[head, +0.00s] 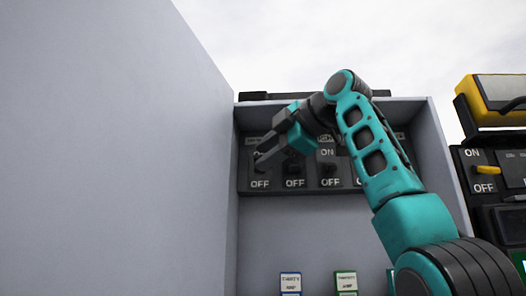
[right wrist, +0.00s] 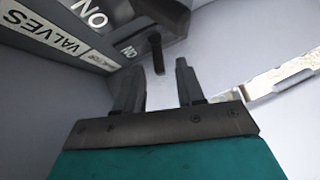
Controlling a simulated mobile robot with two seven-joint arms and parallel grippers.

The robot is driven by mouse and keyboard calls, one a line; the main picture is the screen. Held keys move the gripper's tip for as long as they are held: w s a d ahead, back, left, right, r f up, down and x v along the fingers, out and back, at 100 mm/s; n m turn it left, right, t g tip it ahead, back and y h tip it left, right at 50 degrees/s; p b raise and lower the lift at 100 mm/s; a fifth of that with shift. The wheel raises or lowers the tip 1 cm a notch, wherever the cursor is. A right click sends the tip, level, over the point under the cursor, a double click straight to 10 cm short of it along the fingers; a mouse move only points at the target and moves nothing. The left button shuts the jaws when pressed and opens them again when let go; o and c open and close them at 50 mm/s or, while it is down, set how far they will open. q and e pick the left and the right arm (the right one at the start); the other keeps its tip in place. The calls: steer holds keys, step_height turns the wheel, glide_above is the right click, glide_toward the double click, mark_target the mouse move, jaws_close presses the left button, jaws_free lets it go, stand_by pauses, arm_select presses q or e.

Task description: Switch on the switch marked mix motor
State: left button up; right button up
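A dark switch panel (head: 312,184) with several ON/OFF switches in a row sits in the upper part of an open grey cabinet. My right gripper (head: 265,158) is in front of its left end and hides part of the switches and labels. In the right wrist view, the two fingers of my right gripper (right wrist: 160,76) are apart and empty. A dark switch lever (right wrist: 156,50) shows just beyond the fingertips, roughly in line with the gap. I cannot tell if they touch. A label reading VALVES (right wrist: 55,38) is legible; I cannot read "mix motor" clearly. My left gripper is not in view.
A large grey cabinet wall or door (head: 110,150) fills the left side. Small blue- and green-framed tags (head: 290,282) are below the panel. A black unit with a yellow lever (head: 487,170) and a yellow-and-black box (head: 490,100) stand at the right.

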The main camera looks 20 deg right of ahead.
steer(key=shift+x, duration=0.85)
steer(key=shift+c, duration=0.3)
jaws_close()
